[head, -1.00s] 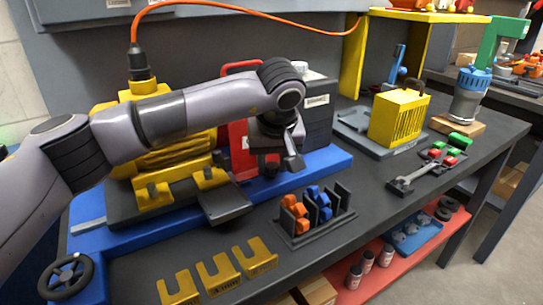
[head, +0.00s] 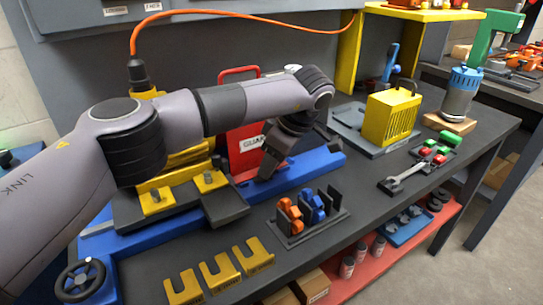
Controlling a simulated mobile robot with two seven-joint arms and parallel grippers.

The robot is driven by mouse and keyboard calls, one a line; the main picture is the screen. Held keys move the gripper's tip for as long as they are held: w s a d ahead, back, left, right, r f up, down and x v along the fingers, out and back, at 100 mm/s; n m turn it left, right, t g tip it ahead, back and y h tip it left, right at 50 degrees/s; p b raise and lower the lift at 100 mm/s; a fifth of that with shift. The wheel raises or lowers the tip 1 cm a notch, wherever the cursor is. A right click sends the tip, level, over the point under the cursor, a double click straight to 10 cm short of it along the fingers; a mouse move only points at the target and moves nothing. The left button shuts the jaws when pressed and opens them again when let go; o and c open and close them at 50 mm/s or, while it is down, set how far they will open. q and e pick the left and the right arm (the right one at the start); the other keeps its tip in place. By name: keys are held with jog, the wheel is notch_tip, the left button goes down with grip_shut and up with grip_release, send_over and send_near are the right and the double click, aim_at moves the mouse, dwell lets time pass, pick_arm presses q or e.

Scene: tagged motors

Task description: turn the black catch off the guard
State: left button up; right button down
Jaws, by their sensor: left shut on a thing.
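The red guard (head: 240,157) stands upright on the blue base, with a white label and a red handle on top. My left arm reaches across from the left in front of the motor. My left gripper (head: 268,174) points down at the guard's right edge, low near the blue base. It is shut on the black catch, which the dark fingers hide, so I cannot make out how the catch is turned. My right gripper is not in view.
The blue base (head: 318,164) runs along the bench. A rack (head: 310,222) with orange and blue pieces and several yellow slotted plates (head: 222,272) lie in front. A yellow vented box (head: 391,118) and a wrench (head: 405,176) are to the right.

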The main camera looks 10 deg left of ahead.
pick_arm(q)
jog(key=shift+w+r+n+g+p, duration=0.15)
jog(key=shift+n+g+p, duration=0.3)
jog(key=shift+n, duration=0.85)
jog(key=o, duration=1)
jog(key=shift+o, duration=0.2)
jog(key=v, duration=0.7)
jog(key=shift+p, duration=0.45)
jog(key=shift+w, duration=0.1)
